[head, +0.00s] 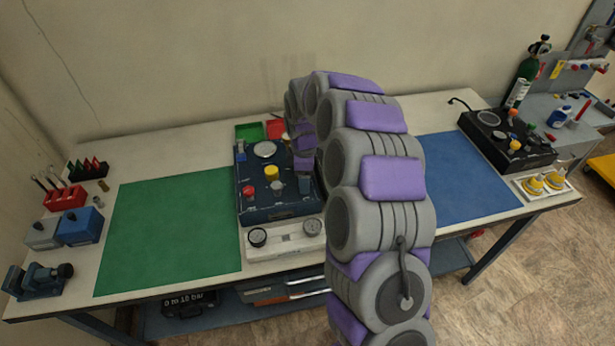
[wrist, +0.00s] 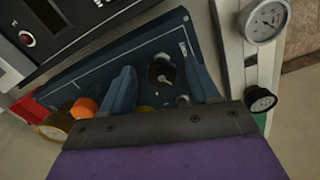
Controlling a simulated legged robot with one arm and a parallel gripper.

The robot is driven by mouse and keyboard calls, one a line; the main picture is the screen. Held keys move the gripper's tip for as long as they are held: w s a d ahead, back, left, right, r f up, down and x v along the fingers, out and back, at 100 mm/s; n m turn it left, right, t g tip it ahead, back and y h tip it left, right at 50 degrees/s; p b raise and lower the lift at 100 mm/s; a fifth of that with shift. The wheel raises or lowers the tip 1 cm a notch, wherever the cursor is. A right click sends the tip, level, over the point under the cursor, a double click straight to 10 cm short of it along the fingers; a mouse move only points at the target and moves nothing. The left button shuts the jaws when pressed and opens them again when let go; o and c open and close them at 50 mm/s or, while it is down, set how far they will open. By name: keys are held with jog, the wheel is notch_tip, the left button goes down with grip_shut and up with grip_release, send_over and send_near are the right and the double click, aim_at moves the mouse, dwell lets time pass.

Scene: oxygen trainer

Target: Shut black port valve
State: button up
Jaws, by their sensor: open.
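The dark blue trainer panel (head: 285,210) stands mid-bench, with a red knob (head: 248,190) and a yellow knob (head: 271,172) on top. In the wrist view, a black valve knob (wrist: 162,71) sits on the blue panel face (wrist: 150,50). My gripper (wrist: 160,66) is open, with one finger on each side of the black knob in the picture. I cannot tell whether the fingers touch it or how far above the panel they are. In the head view my arm covers the right side of the trainer, and my fingers do not show clearly.
An orange knob (wrist: 83,107) and a yellow knob (wrist: 55,125) lie left of my fingers. A white strip with gauges (head: 285,241) runs along the trainer's front. The green mat (head: 170,230) and blue mat (head: 465,180) are clear. A black unit (head: 508,140) stands at right.

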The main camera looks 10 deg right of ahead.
jog(key=shift+a, duration=0.95)
jog(key=shift+c, duration=0.9)
jog(key=d, duration=0.2)
jog(key=shift+d, duration=0.35)
jog(key=c, duration=0.5)
jog(key=shift+r, duration=0.1)
jog(key=shift+c, duration=1.2)
jog(key=shift+a, duration=0.6)
jog(key=shift+c, duration=0.6)
